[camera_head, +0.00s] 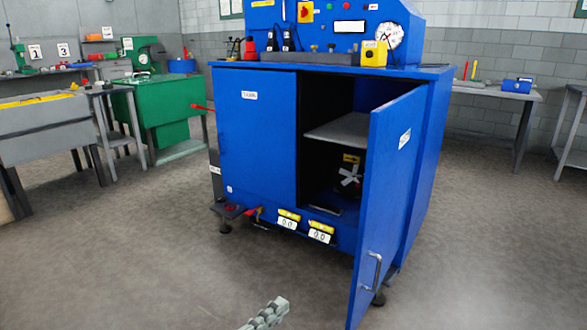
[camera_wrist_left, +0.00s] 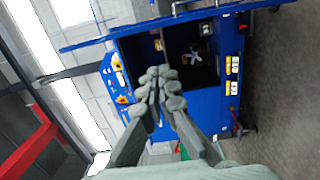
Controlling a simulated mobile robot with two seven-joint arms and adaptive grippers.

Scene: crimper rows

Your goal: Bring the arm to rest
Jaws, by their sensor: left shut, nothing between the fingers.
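My left gripper (camera_head: 272,309) shows at the bottom edge of the head view, in front of the blue cabinet (camera_head: 255,130) and apart from it. Only the tips of its fingers are in the picture there. In the left wrist view the fingers of this gripper (camera_wrist_left: 161,84) come together, shut with nothing between them. Behind them the cabinet (camera_wrist_left: 205,103) appears turned on its side. My right gripper is in neither view.
The cabinet's right door (camera_head: 388,190) stands open toward me, its handle (camera_head: 372,270) low on its free edge. Inside are a grey shelf (camera_head: 340,131) and a fan-like part (camera_head: 349,176). A green machine bench (camera_head: 160,110) stands at left. The floor in front is clear.

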